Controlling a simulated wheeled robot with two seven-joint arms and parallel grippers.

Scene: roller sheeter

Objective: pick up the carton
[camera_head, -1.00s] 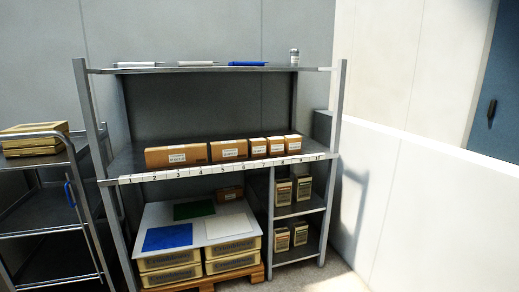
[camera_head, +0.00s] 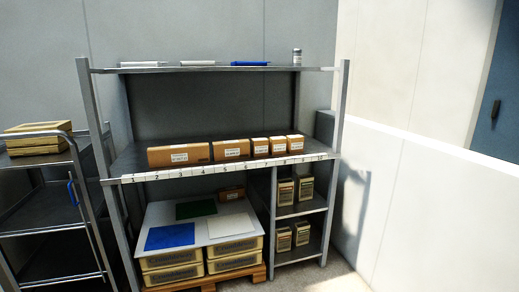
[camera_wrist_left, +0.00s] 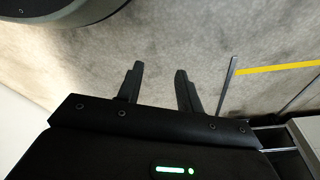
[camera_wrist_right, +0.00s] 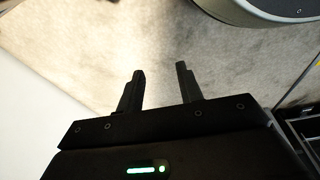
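Several brown cartons stand in a row on the middle shelf in the head view. The longest carton (camera_head: 178,155) is at the left, a medium carton (camera_head: 231,149) is beside it, and smaller cartons (camera_head: 277,146) follow to the right. Another brown carton (camera_head: 231,193) sits below the shelf, behind the white board. Neither gripper shows in the head view. My left gripper (camera_wrist_left: 158,78) is open with nothing between its fingers, above bare floor. My right gripper (camera_wrist_right: 161,75) is also open and empty above the floor.
The shelf rack (camera_head: 340,110) has a numbered strip (camera_head: 215,169) along its middle edge. Below, a white board (camera_head: 205,228) covers cream crates (camera_head: 172,273). A cart (camera_head: 38,214) stands left; a low white wall (camera_head: 425,215) is right.

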